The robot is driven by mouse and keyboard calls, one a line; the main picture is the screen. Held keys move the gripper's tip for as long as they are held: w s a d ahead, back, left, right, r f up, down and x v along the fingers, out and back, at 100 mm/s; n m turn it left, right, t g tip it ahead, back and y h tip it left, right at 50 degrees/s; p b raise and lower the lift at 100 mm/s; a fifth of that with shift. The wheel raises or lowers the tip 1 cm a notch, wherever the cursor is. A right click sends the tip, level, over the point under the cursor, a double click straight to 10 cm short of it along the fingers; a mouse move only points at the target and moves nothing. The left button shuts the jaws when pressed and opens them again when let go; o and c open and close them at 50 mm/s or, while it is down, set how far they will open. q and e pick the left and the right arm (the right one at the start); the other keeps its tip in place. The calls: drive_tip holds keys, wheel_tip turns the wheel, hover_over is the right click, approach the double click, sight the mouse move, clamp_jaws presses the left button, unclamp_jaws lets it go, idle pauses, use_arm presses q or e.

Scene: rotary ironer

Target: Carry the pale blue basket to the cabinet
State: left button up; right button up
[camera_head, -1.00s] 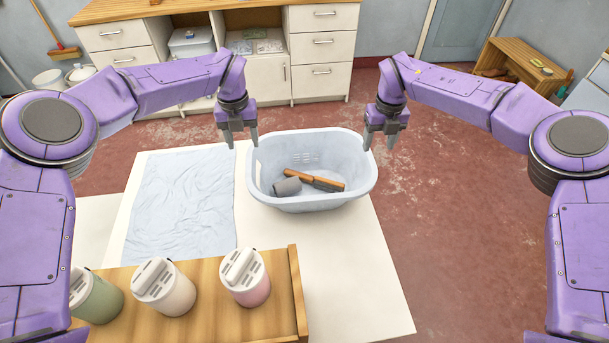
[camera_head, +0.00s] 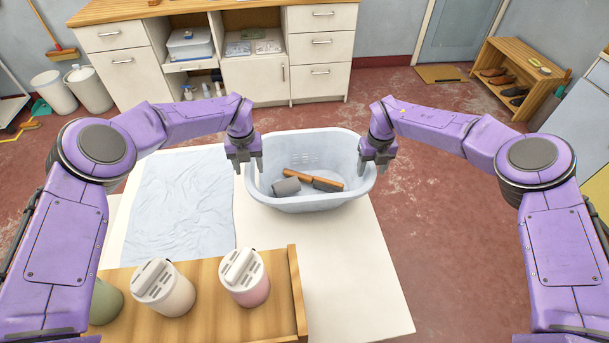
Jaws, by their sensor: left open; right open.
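The pale blue basket (camera_head: 310,202) stands upright on the white table (camera_head: 350,270). Inside it lie a wooden-handled tool (camera_head: 325,183) and a grey cylindrical piece (camera_head: 286,187). My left gripper (camera_head: 249,172) is open at the basket's left rim. My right gripper (camera_head: 374,171) is open at the basket's right rim. I cannot tell whether the rim lies between the fingers on either side. The cabinet (camera_head: 320,48) stands at the back, white with a wooden top, drawers and open shelves.
A pale cloth (camera_head: 182,205) lies flat on the table left of the basket. A wooden tray (camera_head: 215,310) with several lidded canisters is in front. Red floor (camera_head: 440,200) is clear to the right. A shoe bench (camera_head: 515,75) stands at the back right.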

use_arm(q)
clamp_jaws()
use_arm(e)
clamp_jaws()
use_arm(q)
drive_tip(key=shift+r, duration=0.1)
